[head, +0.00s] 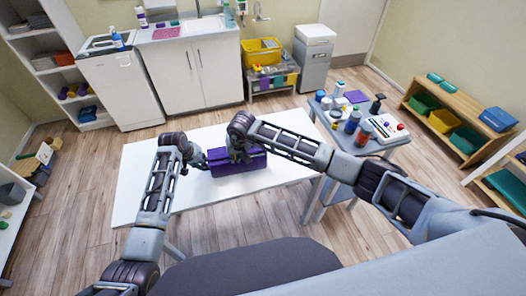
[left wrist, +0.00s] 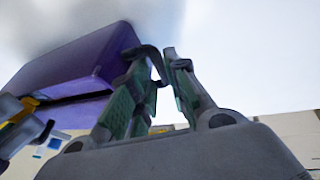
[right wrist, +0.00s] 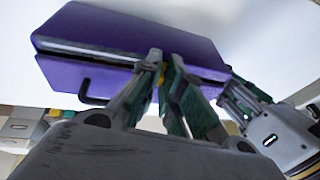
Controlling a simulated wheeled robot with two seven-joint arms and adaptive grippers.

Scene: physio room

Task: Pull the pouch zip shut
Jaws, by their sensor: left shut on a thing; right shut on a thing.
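A purple box-shaped pouch (head: 240,164) lies on the white table (head: 150,190). Its seam runs along the side and shows as a dark gap in the right wrist view (right wrist: 85,52). My left gripper (head: 201,160) is shut at the pouch's left end, on a dark end loop (left wrist: 148,52). My right gripper (right wrist: 161,62) is shut at the seam, part-way along the pouch, on a small yellow zip pull (right wrist: 162,74) mostly hidden between its fingers. In the head view my right gripper (head: 240,154) covers part of the pouch.
A side table (head: 385,143) with bottles and small items stands right of the white table, near my right arm. A shelf with coloured bins (head: 445,121) is farther right. The white table is clear around the pouch. A dark hooked piece (right wrist: 88,96) sticks out at the pouch's other end.

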